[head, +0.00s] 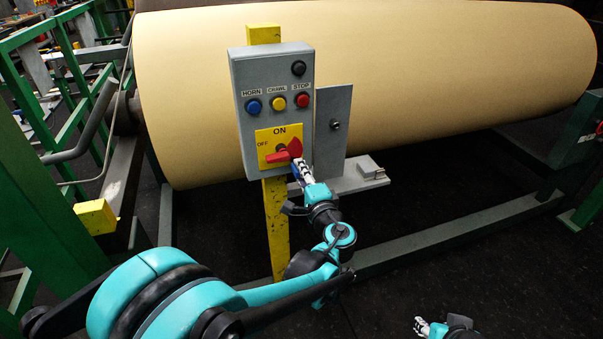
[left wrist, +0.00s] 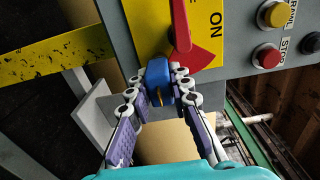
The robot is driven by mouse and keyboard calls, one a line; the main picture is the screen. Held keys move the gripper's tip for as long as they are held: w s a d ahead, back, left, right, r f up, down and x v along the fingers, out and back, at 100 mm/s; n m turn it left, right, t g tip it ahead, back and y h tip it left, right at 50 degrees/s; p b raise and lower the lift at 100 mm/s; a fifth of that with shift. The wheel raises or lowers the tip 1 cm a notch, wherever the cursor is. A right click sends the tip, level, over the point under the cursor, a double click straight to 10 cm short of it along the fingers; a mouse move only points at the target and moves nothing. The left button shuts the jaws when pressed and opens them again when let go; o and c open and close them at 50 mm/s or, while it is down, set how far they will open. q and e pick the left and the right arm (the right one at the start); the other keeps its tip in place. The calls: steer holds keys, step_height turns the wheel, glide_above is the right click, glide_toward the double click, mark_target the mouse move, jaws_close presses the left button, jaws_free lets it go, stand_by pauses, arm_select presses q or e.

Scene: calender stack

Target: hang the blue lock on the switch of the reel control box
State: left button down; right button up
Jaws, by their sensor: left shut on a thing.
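The grey reel control box (head: 235,68) stands on a yellow post. Its red switch (head: 285,150) sits on a yellow ON/OFF plate (head: 264,136), and its broad red part reaches to the lower right. My left gripper (head: 298,166) is at the box's lower right, close to the switch. In the left wrist view my left gripper (left wrist: 160,80) is shut on the blue lock (left wrist: 157,71), its fingertips on both sides of the body. The lock is right by the red switch (left wrist: 181,25); its shackle is not clear, and I cannot tell whether they touch. My right gripper (head: 421,326) is low, away from the box; its jaw state is unclear.
Above the switch are blue (head: 254,106), yellow (head: 279,103) and red (head: 303,101) buttons and a black one (head: 298,68). A grey plate (head: 334,140) and a grey shelf (head: 345,180) stand at the box's right. A large tan roll (head: 430,75) is behind.

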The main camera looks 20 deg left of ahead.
arm_select(q)
steer(key=shift+x, duration=0.8)
steer(key=c, duration=0.9)
jaws_free()
steer(key=shift+s+d, duration=0.1)
steer(key=v, duration=0.6)
steer(key=shift+s+d, duration=0.2)
steer(key=shift+s, duration=0.15)
